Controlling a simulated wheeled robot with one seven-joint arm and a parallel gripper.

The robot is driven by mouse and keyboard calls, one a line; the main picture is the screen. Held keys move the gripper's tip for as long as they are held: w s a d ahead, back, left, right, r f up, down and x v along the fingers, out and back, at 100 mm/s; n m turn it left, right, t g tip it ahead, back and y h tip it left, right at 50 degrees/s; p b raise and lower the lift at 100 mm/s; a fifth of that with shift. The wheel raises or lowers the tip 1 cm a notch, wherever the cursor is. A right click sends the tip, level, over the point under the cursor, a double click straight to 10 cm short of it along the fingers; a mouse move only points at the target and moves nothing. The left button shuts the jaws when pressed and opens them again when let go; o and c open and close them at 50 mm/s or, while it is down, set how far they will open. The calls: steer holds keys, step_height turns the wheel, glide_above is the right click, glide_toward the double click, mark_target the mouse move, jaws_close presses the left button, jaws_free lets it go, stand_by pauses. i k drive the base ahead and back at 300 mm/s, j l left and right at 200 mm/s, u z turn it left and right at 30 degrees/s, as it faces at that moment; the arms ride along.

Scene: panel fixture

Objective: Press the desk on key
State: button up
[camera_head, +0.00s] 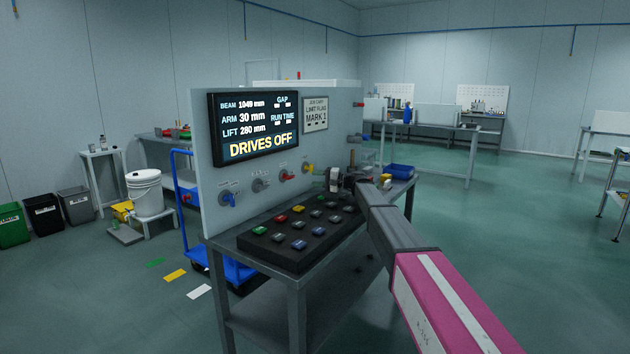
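A black key block (265,243) lies on the desk (292,276) in front of the upright panel (205,140). It carries rows of small keys: a green key (261,230), a red key (281,218), a yellow key (298,209), several grey keys and several blue keys. Their labels are too small to read, so I cannot tell which is the desk on key. My gripper (328,178) is above the far end of the block, close to the panel, apart from the keys. Its fingers are too small to tell whether they are open.
The panel's screen (252,127) reads "DRIVES OFF". Knobs stick out below it, including a blue one (229,199) and a red one (287,176). A blue bin (401,171) sits at the desk's far end. A blue cart (228,268) stands behind. Floor at right is clear.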

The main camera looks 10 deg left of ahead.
mark_target(260, 230)
steer(key=l, duration=1.5)
